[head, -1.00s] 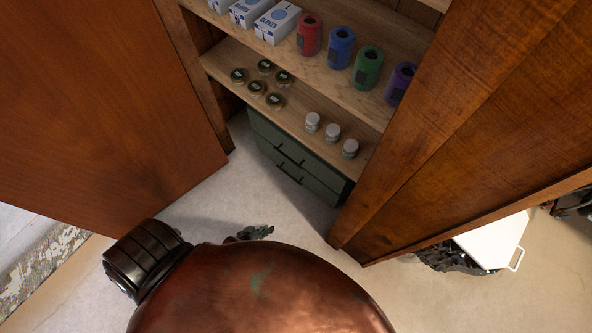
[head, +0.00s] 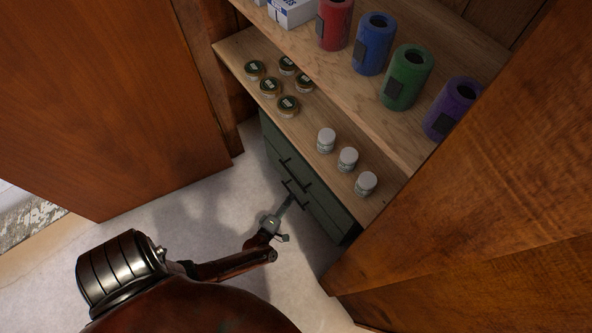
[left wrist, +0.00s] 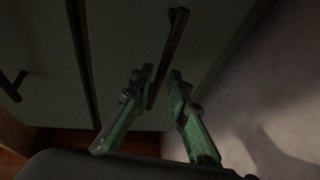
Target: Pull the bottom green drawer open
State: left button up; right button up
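The dark green drawer unit sits under the lowest shelf in the head view, with two stacked drawers. The bottom green drawer (head: 325,213) has a dark bar handle (head: 297,195); the drawer looks shut. My left gripper (head: 287,204) is low, in front of that handle. In the left wrist view the bottom drawer front (left wrist: 125,40) and its handle (left wrist: 170,50) show. There my left gripper (left wrist: 160,74) is open, its two fingers apart, with the handle's near end between or just beyond the tips; contact cannot be told. My right gripper is out of view.
A wooden door panel (head: 90,90) stands at left and another (head: 470,220) at right, leaving a gap of pale floor (head: 190,220). The shelf (head: 235,48) above the drawers holds tins (head: 270,87) and white-capped jars (head: 347,159). Coloured rolls stand higher up.

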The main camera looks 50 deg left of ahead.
pick_arm(q)
jog(key=shift+b+x, duration=0.4)
jog(key=shift+x, duration=1.1)
jog(key=shift+c, duration=0.3)
grip_shut()
